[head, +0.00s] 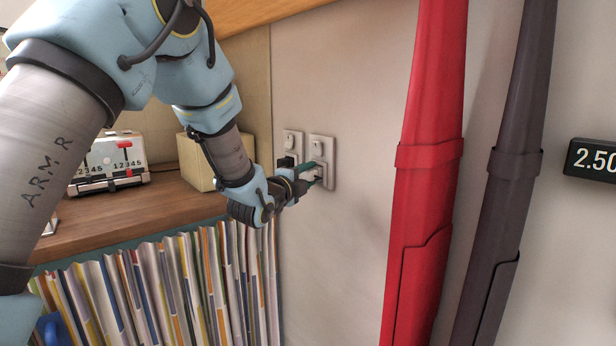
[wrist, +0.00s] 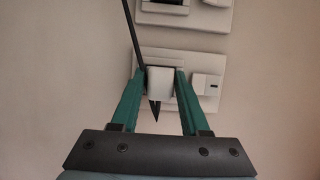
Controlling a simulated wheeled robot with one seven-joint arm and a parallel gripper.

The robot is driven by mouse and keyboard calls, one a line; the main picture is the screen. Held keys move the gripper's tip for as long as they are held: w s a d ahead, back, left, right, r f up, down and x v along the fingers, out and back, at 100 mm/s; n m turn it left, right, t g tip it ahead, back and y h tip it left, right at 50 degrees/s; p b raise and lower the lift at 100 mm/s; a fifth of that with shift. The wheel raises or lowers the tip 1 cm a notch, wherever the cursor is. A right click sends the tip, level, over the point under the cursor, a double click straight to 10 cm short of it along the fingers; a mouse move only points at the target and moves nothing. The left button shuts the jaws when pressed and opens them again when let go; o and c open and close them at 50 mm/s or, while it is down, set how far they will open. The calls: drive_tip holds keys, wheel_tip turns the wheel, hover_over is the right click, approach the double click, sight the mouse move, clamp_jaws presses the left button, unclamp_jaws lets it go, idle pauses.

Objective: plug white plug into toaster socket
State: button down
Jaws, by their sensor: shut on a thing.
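My gripper (head: 312,176) is at the right wall socket (head: 323,150) in the head view. In the wrist view its green fingers (wrist: 160,84) are closed on the sides of the white plug (wrist: 159,82). A dark cord runs up past the plug. The plug lies over the plate of the wall socket (wrist: 185,58), which has a white switch (wrist: 208,84) beside it. The plug's far face is hidden, so I cannot tell whether its pins are in the holes. A white toaster-like appliance (head: 112,160) with number dials stands on the wooden counter.
A second socket plate (head: 292,138) sits to the left with a black plug (head: 287,161) in it. A beige box (head: 194,163) stands on the counter (head: 130,215) above a row of files (head: 165,285).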

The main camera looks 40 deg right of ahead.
idle(0.5)
drive_tip(key=shift+w+a+b, duration=0.1)
drive_tip(key=shift+a+b, duration=1)
drive_tip(key=shift+a, duration=0.65)
